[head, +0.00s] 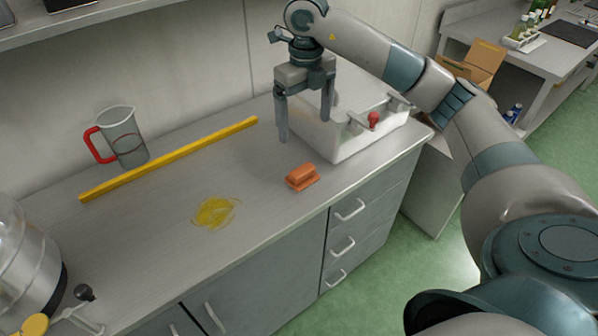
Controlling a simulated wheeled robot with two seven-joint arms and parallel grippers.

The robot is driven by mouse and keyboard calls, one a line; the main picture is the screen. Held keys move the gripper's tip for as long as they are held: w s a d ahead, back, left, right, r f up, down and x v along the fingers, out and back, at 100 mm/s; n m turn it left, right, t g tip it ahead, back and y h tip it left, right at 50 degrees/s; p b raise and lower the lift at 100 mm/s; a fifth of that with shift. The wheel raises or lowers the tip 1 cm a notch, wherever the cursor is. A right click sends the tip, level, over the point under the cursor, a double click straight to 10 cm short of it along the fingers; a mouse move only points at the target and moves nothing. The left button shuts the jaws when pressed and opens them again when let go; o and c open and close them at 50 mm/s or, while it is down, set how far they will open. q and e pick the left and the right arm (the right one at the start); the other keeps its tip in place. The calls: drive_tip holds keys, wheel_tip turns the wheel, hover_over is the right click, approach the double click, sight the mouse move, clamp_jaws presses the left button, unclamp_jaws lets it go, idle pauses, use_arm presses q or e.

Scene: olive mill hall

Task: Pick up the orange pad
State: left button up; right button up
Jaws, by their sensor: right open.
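The orange pad (301,177) is a small block with a raised ridge on top. It lies on the grey counter near its front edge, left of the white basin. My right gripper (306,121) hangs with its fingers pointing down, above and behind the pad. Its two fingers are spread apart with nothing between them, and it does not touch the pad. My left gripper is not in view.
On the counter (142,235) are a yellow bar (170,158), a clear jug (125,137) with a red handle, and a yellow smear (215,211). A white basin (362,141) stands right of the pad. A metal vessel (22,262) stands at the left.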

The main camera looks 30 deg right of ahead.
drive_tip(key=shift+f, duration=0.1)
drive_tip(key=p, duration=0.3)
hover_over(303, 169)
drive_tip(key=f, duration=1.1)
drive_tip(key=shift+s+a, duration=0.15)
drive_tip(key=shift+s, duration=0.25)
drive_tip(key=shift+f, duration=0.55)
drive_tip(key=shift+w+f+p, duration=0.15)
drive_tip(key=shift+f+p, duration=0.55)
drive_tip(key=shift+p, duration=0.2)
wheel_tip(303, 169, down, 3)
drive_tip(key=shift+w+p, duration=0.15)
drive_tip(key=shift+p, duration=0.55)
drive_tip(key=shift+f, duration=0.4)
